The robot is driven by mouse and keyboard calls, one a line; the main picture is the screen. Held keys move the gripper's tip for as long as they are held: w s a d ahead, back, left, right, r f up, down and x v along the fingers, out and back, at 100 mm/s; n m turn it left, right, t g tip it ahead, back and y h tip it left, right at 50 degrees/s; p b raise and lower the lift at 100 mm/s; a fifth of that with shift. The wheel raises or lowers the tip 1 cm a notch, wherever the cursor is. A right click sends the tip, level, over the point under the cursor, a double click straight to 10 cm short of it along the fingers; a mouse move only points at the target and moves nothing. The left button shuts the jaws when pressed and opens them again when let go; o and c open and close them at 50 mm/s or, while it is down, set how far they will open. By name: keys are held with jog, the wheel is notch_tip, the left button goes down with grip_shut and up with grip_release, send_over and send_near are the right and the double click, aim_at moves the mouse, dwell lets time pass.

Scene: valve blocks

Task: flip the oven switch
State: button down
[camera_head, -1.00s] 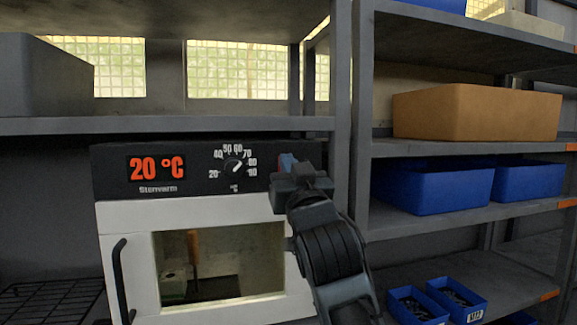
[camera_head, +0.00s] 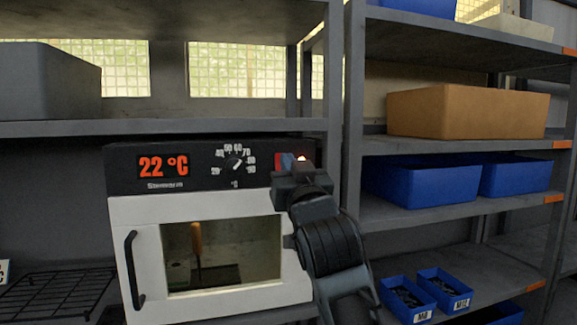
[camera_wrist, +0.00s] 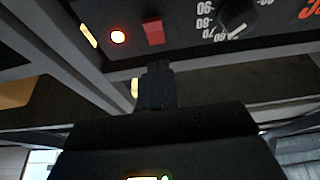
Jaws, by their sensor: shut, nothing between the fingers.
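The oven (camera_head: 122,207) has a white front with a window, a black handle and a dark control panel. Its display (camera_head: 164,166) reads 22 °C. The oven switch is a small red rocker (camera_wrist: 154,32) in the wrist view, beside a glowing orange-white lamp (camera_wrist: 118,37). In the head view, my gripper partly covers the switch, and the lamp (camera_head: 301,158) glows just above the gripper. My gripper (camera_head: 300,178) is shut and empty in front of the panel's right end. In the wrist view its dark fingertips (camera_wrist: 156,70) are just below the switch, seemingly apart from it.
The temperature dial (camera_head: 235,164) is left of the switch. A grey shelf post (camera_head: 334,100) stands right of the oven, and a shelf (camera_head: 150,128) runs above it. Blue bins (camera_head: 430,185) and a tan box (camera_head: 470,112) fill the right rack. A wire rack (camera_head: 50,290) lies at left.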

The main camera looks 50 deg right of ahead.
jog(key=s+a+p, duration=0.3)
jog(key=s+a, duration=0.2)
jog(key=s, duration=0.3)
jog(key=shift+a+p, duration=0.3)
jog(key=shift+p, duration=0.05)
jog(key=shift+s, duration=0.1)
dwell(0.4)
jog(key=s+a+f+n+y, duration=0.2)
jog(key=s+a+f+y, duration=0.15)
jog(key=f, duration=0.35)
jog(key=s+a+f+n+y, duration=0.2)
jog(key=a+f, duration=0.2)
jog(key=f, duration=0.2)
jog(key=s+a+f+n+y, duration=0.1)
jog(key=s+a+f+y, duration=0.25)
jog(key=f, duration=0.35)
jog(key=s+a+f+g+y, duration=0.1)
jog(key=s+a+f, duration=0.1)
jog(key=s, duration=0.5)
jog(key=s+a+f+n+g+y, duration=0.1)
jog(key=s+a+f, duration=0.1)
jog(key=s, duration=0.5)
jog(key=s+a+f+g+y, duration=0.1)
jog(key=s+a+f, duration=0.1)
jog(key=s+f, duration=0.2)
jog(key=s, duration=0.3)
jog(key=shift+a+f+n+g, duration=0.2)
jog(key=shift+a+n+g, duration=0.1)
jog(key=shift+a+n, duration=0.1)
